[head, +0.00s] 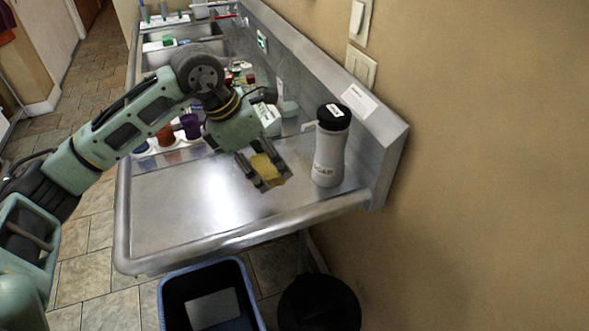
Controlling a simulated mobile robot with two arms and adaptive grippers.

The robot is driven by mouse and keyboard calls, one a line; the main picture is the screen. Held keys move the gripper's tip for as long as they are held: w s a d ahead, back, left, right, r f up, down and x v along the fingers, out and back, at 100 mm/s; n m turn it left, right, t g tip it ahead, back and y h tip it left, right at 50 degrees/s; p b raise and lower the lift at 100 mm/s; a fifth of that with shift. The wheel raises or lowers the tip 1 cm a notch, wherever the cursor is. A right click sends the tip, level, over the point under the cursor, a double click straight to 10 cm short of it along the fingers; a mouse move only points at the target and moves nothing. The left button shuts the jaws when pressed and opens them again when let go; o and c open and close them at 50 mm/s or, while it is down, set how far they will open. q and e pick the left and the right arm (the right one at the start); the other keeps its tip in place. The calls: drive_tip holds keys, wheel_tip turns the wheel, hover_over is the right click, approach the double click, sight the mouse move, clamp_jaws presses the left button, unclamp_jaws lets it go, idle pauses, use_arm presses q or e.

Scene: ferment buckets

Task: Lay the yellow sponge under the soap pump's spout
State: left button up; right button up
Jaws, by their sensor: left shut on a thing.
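The soap pump (329,155) is a white bottle with a black top. It stands upright at the right front of the steel counter, near the backsplash, with its spout (309,126) pointing left. My left gripper (268,178) is shut on the yellow sponge (268,168), just left of the bottle and apart from it. The sponge shows between the two fingers. I cannot tell whether its underside touches the counter. My right gripper does not show.
The steel counter (185,205) is bare at its front left. Cups and small containers (165,135) stand behind my left arm, with sinks (185,45) farther back. A blue-rimmed bin (212,298) and a black bin (318,303) stand on the floor in front.

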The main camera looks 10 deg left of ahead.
use_arm(q)
drive_tip(key=w+d+f, duration=0.1)
drive_tip(key=w+d, duration=0.1)
drive_tip(key=w+d+f+p, duration=0.1)
drive_tip(key=w+d+f, duration=0.1)
drive_tip(key=shift+w+f, duration=0.15)
drive_tip(key=shift+w, duration=0.05)
drive_tip(key=shift+w+d+f+p, duration=0.45)
drive_tip(key=shift+w+f, duration=0.25)
drive_tip(key=shift+f, duration=0.05)
wheel_tip(320, 180, down, 3)
drive_tip(key=shift+f+p, duration=0.1)
drive_tip(key=shift+p, duration=0.6)
drive_tip(key=shift+f, duration=0.35)
drive_tip(key=o, duration=0.4)
drive_tip(key=shift+c, duration=0.2)
drive_tip(key=o, duration=0.5)
drive_tip(key=shift+c, duration=0.2)
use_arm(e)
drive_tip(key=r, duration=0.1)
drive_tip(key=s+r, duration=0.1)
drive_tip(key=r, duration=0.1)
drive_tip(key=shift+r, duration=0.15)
